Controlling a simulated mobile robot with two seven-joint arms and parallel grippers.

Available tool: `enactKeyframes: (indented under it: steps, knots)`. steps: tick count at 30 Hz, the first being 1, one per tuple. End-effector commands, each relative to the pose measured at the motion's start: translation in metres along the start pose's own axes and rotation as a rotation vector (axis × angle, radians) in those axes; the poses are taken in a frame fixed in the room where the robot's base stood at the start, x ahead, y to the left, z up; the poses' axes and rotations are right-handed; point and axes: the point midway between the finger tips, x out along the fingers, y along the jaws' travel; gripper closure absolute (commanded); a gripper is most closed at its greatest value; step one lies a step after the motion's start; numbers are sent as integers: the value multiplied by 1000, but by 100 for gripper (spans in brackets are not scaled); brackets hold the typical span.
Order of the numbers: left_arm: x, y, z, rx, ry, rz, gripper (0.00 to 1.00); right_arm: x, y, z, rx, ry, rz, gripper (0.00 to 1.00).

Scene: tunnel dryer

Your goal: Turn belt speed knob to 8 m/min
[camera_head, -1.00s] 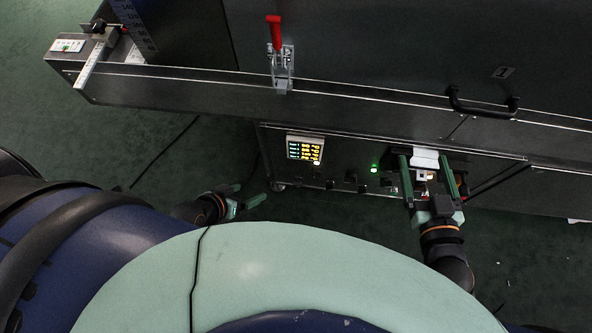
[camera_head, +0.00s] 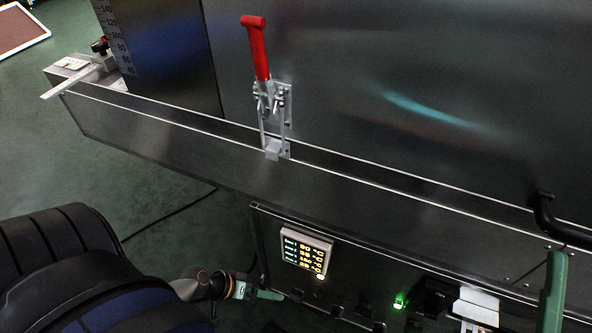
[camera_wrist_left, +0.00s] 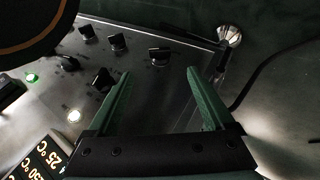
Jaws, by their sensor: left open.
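Several black knobs sit on the dark control panel (camera_wrist_left: 140,90). In the left wrist view one knob (camera_wrist_left: 159,56) lies ahead, in line with the gap between my left fingertips; other knobs (camera_wrist_left: 102,80) are to the left. Their labels are not legible, so I cannot tell which one sets belt speed. My left gripper (camera_wrist_left: 158,76) is open, with nothing between its fingers. In the head view it (camera_head: 262,294) is low, by the panel's left end. Of my right gripper, one green finger (camera_head: 553,290) shows at the right edge.
A lit display (camera_head: 305,252) is on the panel's left part, with a green lamp (camera_head: 398,302) to its right. A red-handled clamp (camera_head: 267,100) stands above on the machine side. A black handle (camera_head: 560,222) is at the right. A cable trails on the green floor.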

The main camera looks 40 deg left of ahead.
Motion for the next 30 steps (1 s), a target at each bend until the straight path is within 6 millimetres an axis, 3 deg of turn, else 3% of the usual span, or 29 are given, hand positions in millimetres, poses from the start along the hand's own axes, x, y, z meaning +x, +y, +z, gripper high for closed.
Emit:
enactKeyframes:
  steps: [15,21,30]
  knots:
    - [99,0,1,0,0,2,14,-34,-22,40,-30,-33,-19,14]
    - [115,0,1,0,-1,0,14,-39,-25,46,-39,-40,-24,14]
    - [117,1,0,1,0,0,14,-39,-26,46,-39,-41,-25,14]
